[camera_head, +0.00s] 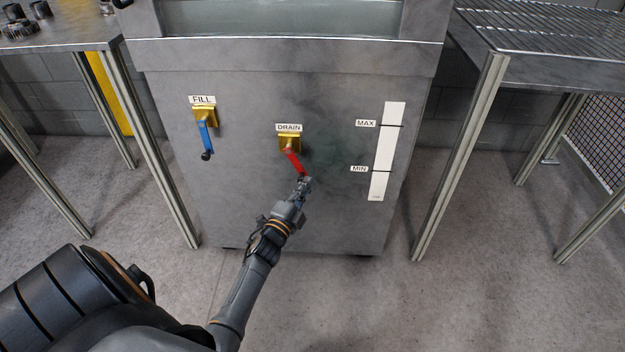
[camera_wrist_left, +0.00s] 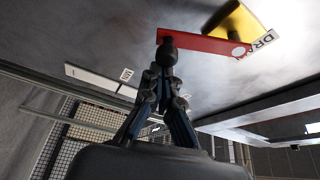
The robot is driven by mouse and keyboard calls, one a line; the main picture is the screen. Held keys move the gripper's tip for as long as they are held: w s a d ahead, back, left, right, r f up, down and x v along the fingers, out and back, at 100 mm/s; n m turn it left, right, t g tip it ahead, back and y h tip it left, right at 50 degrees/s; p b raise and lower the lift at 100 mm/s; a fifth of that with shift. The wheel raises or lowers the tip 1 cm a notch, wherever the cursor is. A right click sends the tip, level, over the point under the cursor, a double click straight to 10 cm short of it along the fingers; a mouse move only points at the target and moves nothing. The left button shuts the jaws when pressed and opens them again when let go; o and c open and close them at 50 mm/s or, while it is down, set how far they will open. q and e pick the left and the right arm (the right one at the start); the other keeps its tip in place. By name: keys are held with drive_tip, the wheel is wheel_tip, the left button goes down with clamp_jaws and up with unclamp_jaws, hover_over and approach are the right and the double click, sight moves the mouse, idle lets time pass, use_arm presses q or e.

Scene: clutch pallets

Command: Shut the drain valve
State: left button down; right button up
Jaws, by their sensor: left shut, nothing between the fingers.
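The drain valve is on the front of a grey metal tank, under a DRAIN label. It has a yellow body (camera_head: 289,142) and a red handle (camera_head: 294,161) that slants down and to the right. My left gripper (camera_head: 305,182) is at the lower end of the red handle, with its fingers shut and nothing between them. In the left wrist view the shut fingertips (camera_wrist_left: 165,68) are at the dark knob (camera_wrist_left: 167,44) on the end of the red handle (camera_wrist_left: 205,43). I cannot tell whether they touch it. The yellow body (camera_wrist_left: 232,22) shows behind the handle. My right gripper is not in view.
A fill valve with a blue handle (camera_head: 205,134) hangs to the left on the tank front (camera_head: 240,190). A white level gauge (camera_head: 386,150) marked MAX and MIN is at the right. Metal tables stand at left (camera_head: 60,40) and right (camera_head: 545,60). The floor before the tank is clear.

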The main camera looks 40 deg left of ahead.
sight(299, 182)
use_arm(q)
drive_tip(key=shift+s+a+f+m+g+h+p, duration=0.1)
drive_tip(key=shift+s+a+f+m+g+p, duration=0.15)
drive_tip(key=shift+a+m+p, duration=0.35)
drive_tip(key=shift+s+a+f+m+g+h+p, duration=0.15)
drive_tip(key=shift+s+a+m+g, duration=0.2)
drive_tip(key=shift+m, duration=0.45)
drive_tip(key=shift+s+a+f+m+g+h+p, duration=0.1)
drive_tip(key=shift+s+a+f+m+g+p, duration=0.2)
drive_tip(key=shift+m, duration=0.4)
drive_tip(key=shift+a, duration=0.25)
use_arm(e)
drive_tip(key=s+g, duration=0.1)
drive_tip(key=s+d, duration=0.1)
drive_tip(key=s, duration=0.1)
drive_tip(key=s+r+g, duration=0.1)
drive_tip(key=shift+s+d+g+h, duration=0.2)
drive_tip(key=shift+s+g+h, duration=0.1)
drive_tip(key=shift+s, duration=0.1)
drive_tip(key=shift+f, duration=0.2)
